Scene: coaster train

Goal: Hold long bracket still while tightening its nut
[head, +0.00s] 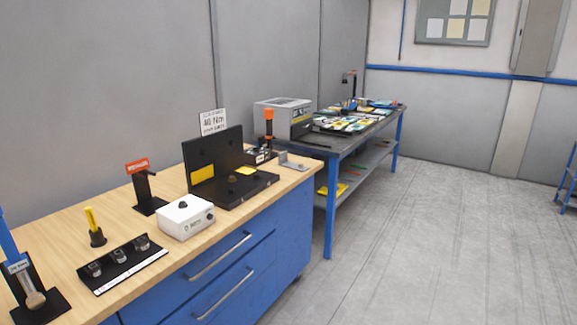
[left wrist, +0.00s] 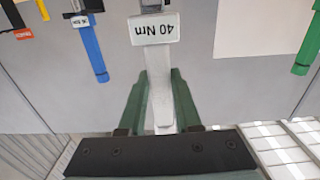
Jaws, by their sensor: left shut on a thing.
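In the head view a black fixture (head: 232,197) with an upright back plate and a yellow patch stands on the wooden bench. A small grey angled bracket (head: 293,161) lies near the bench's far end; I cannot tell if it is the long bracket. No nut can be made out. Neither gripper shows in the head view.
The wooden bench (head: 60,262) also holds a white box (head: 186,217), a black tray of sockets (head: 122,262), a yellow-handled tool (head: 92,222) and a red-topped stand (head: 141,180). A blue-legged table (head: 330,215) stands beyond.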

